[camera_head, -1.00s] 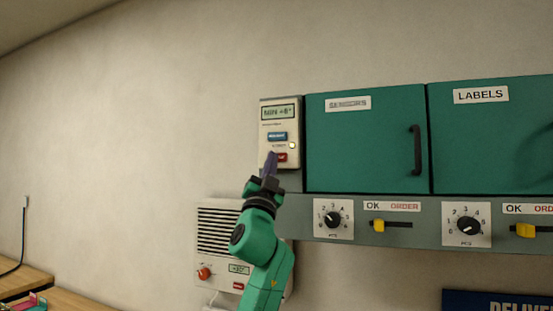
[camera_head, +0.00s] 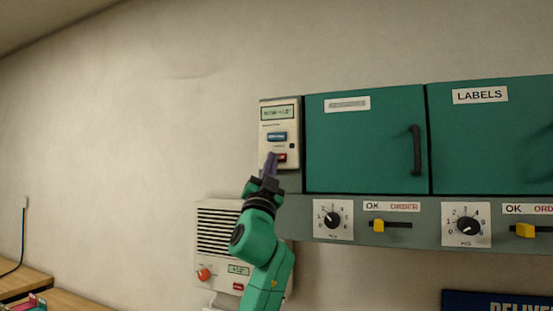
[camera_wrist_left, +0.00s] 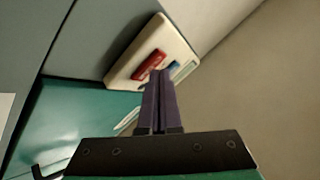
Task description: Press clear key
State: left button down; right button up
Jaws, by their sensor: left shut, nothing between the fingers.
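A cream wall panel (camera_head: 267,168) has a small green display (camera_head: 278,113), a blue key (camera_head: 277,136), a red key (camera_head: 282,157) and a small dark lamp (camera_head: 292,145). The key lettering is too blurred to read. My left gripper (camera_head: 270,157) is shut and empty, its dark purple fingers pointing up at the red key and covering its left part. In the left wrist view the closed fingers (camera_wrist_left: 159,75) end just beside the red key (camera_wrist_left: 149,65), with the blue key (camera_wrist_left: 174,68) behind them. I cannot tell whether they touch the panel. My right gripper is not in view.
Green cabinets (camera_head: 365,150) with a black handle stand right of the panel. Below them a grey strip (camera_head: 290,215) carries dials and yellow sliders. A cream vented unit (camera_head: 212,260) with a red knob is below, partly behind my left arm. The wall at left is bare.

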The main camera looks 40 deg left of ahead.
pick_arm(q)
jog(key=shift+s+d, duration=0.15)
jog(key=shift+s, duration=0.3)
jog(key=s, duration=0.1)
jog(key=s+d, duration=0.1)
jog(key=s, duration=0.2)
jog(key=shift+s+d, duration=0.35)
jog(key=shift+w+f, duration=0.1)
dwell(0.5)
